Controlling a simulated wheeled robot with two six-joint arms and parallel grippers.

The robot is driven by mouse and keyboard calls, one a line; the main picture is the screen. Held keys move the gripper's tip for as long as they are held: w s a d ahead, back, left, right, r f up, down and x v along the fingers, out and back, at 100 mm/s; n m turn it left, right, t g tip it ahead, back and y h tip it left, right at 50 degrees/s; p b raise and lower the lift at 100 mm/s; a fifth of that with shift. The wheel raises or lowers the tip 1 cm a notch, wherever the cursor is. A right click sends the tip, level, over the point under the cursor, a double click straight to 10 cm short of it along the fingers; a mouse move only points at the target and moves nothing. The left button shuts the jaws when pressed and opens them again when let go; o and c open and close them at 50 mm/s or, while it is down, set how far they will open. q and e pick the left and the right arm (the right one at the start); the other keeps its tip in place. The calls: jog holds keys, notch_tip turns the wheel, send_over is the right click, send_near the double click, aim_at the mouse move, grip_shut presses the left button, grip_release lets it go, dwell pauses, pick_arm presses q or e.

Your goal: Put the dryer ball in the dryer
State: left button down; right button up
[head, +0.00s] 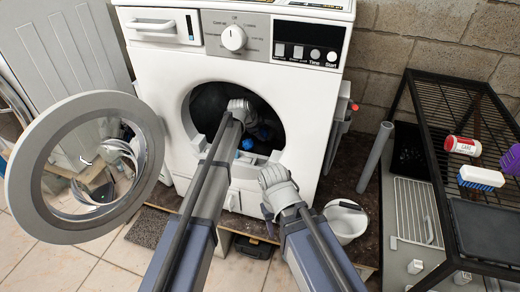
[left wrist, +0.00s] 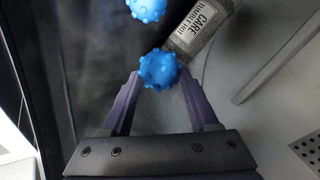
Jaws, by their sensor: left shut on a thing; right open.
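The white dryer (head: 165,65) stands with its round door (head: 62,112) swung open to the left. My left arm reaches through the opening, and its wrist (head: 240,108) is inside the dark drum (head: 207,100). In the left wrist view my left gripper (left wrist: 158,76) is shut on a blue knobbed dryer ball (left wrist: 158,68). A second blue ball (left wrist: 148,8) lies beyond, cut by the top edge. In the head view a bit of blue (head: 247,144) shows in the opening; which ball it is I cannot tell. My right gripper (head: 275,182) is open, in front of the dryer's lower front.
A white bucket (head: 346,220) stands right of my right gripper. A black wire rack (head: 450,105) at the right holds a red-and-white can (head: 463,146) and a blue-and-white brush (head: 480,178). Tiled floor lies in front.

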pick_arm(q)
jog(key=shift+f+b, duration=3)
jog(key=shift+f, duration=0.6)
jog(key=shift+f, duration=0.15)
jog(key=shift+c, duration=0.8)
grip_release()
jog(key=shift+s+r, duration=0.1)
jog(key=shift+r, duration=0.25)
jog(key=p+v, duration=1)
jog(key=v, duration=0.1)
jog(key=shift+s+a+r, duration=0.2)
jog(key=shift+r, duration=0.05)
